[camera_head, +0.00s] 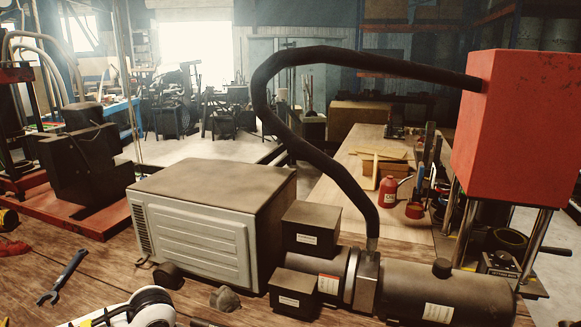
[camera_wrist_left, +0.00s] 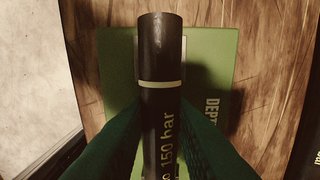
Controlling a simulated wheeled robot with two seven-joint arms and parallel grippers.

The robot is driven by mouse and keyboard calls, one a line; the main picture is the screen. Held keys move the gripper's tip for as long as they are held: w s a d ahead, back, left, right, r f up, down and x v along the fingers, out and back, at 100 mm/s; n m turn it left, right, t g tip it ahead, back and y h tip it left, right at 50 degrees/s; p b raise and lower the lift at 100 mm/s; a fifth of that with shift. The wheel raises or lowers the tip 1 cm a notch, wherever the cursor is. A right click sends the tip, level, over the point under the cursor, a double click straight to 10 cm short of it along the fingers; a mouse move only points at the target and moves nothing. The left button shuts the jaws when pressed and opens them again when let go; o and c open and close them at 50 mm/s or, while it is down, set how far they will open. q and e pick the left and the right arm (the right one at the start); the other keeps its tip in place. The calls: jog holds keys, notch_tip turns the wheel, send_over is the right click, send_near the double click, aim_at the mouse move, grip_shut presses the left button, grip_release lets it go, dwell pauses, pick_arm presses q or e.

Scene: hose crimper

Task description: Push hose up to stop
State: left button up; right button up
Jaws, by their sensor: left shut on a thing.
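In the left wrist view a short black hose (camera_wrist_left: 162,50) points away from me, with a pale ring (camera_wrist_left: 162,84) around it and "150 bar" printed on its side. My left gripper (camera_wrist_left: 162,118) is shut on this hose with its green fingers on both sides. A flat green piece (camera_wrist_left: 215,65) marked "DEPT", the rest of the word cut off, lies behind the hose. I cannot tell whether the hose touches it, and I cannot pick out a stop. In the head view neither the held hose nor the gripper fingers show.
The bench (camera_head: 95,270) carries a beige box-shaped unit (camera_head: 200,225), a dark cylindrical pump (camera_head: 440,285) and a blue wrench (camera_head: 63,277). A thick black line (camera_head: 330,165) loops from the pump to a red box (camera_head: 515,125). A pale edge (camera_wrist_left: 35,90) runs left in the wrist view.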

pick_arm(q)
jog(key=shift+s+d, duration=0.35)
jog(key=shift+d, duration=0.5)
jog(key=o, duration=1.7)
jog(key=shift+r, duration=0.1)
jog(key=shift+r+p, duration=1.7)
jog(key=shift+r, duration=2.7)
